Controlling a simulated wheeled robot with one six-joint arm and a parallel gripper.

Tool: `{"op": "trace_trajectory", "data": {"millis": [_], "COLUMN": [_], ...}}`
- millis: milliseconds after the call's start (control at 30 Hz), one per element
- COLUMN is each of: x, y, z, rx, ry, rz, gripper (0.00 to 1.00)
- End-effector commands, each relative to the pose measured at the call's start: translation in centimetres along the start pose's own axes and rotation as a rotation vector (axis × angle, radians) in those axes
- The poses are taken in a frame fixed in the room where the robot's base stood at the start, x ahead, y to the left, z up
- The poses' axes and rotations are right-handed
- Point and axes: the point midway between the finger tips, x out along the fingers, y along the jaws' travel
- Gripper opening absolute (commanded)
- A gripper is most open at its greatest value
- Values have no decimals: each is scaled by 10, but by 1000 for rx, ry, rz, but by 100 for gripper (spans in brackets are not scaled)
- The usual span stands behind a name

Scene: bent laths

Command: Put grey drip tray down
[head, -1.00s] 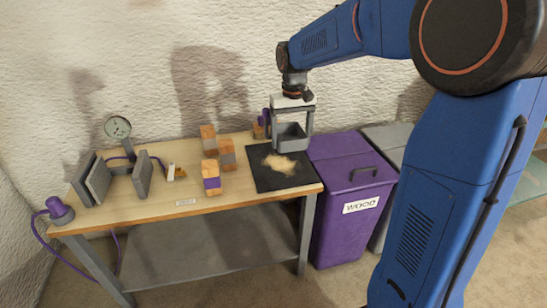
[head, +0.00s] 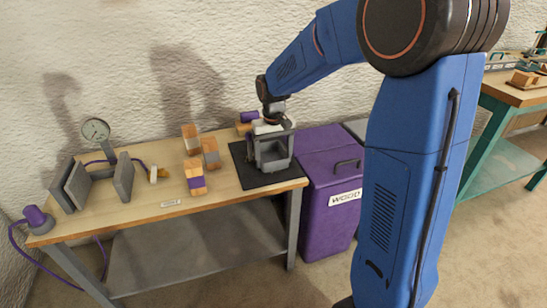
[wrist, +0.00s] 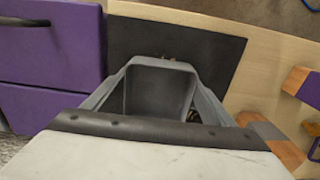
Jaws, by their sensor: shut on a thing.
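The grey drip tray (head: 272,160) is a small open box held between the fingers of my gripper (head: 270,148). It is low over the black mat (head: 246,179) at the right end of the workbench; I cannot tell whether it touches the mat. In the wrist view the tray (wrist: 158,92) looks empty, with my gripper's fingers (wrist: 160,100) along its two sides. The black mat (wrist: 215,52) shows beyond it. The tray and gripper hide most of the sawdust; only small bits show near the tray's rim.
Wooden blocks with purple and grey parts (head: 195,180) stand left of the mat. A purple-and-wood piece (head: 246,120) lies behind it. A grey vise-like fixture (head: 95,182) with a gauge (head: 96,130) is at the left. A purple WOOD bin (head: 330,190) adjoins the bench's right end.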

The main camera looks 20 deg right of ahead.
Motion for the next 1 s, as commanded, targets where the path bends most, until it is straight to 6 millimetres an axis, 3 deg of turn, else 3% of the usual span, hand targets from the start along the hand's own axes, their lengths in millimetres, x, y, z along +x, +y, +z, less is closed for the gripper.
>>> {"op": "trace_trajectory", "data": {"millis": [267,300,367,767,1000], "x": [2,2,2,-4,-42], "y": [0,0,0,0,0], "z": [0,0,0,-1,-1], "rx": [0,0,0,0,0], "ry": [0,0,0,2,5], "rz": [0,0,0,0,0], "gripper": [52,85,96,96,96]}}
